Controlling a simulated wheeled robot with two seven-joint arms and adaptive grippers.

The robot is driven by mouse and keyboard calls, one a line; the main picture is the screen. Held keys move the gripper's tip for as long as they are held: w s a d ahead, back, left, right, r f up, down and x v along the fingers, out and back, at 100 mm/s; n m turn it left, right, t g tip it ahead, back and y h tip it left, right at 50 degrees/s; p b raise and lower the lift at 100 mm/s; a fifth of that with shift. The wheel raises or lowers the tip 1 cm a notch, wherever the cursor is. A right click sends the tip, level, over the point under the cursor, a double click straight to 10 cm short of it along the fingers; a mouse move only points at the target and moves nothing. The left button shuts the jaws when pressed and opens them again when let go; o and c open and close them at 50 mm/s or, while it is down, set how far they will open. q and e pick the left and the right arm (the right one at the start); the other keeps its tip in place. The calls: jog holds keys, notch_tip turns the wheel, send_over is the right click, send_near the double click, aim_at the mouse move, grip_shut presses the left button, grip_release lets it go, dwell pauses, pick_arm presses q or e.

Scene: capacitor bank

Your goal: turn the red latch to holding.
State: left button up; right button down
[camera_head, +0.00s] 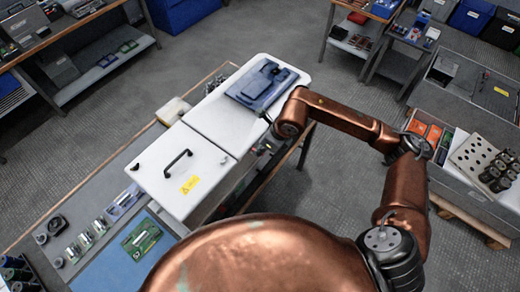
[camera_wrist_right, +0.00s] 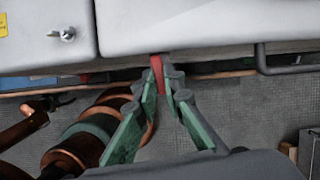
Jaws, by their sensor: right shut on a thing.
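The red latch (camera_wrist_right: 157,68) shows in the right wrist view as a short, narrow red piece at the front edge of the white cabinet, by the gap between its two lids. My right gripper (camera_wrist_right: 165,85) is shut on it, with the green fingers close together around its lower end. In the head view my right arm reaches in from the right to the side of the white cabinet (camera_head: 215,118). The latch cannot be made out there, and the fingers are too small to tell apart. My left gripper is not in view.
The near lid carries a black handle (camera_head: 178,163) and a yellow warning label (camera_head: 190,185). A blue case (camera_head: 262,84) lies on the far lid. A green circuit board (camera_head: 142,240) lies on the bench to the left. Open floor lies right of the cabinet.

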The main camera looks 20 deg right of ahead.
jog(key=shift+s+m, duration=0.1)
jog(key=shift+m, duration=0.3)
jog(key=c, duration=2.3)
grip_release()
jog(key=v, duration=1.2)
jog(key=shift+a, duration=0.25)
jog(key=shift+s, duration=0.1)
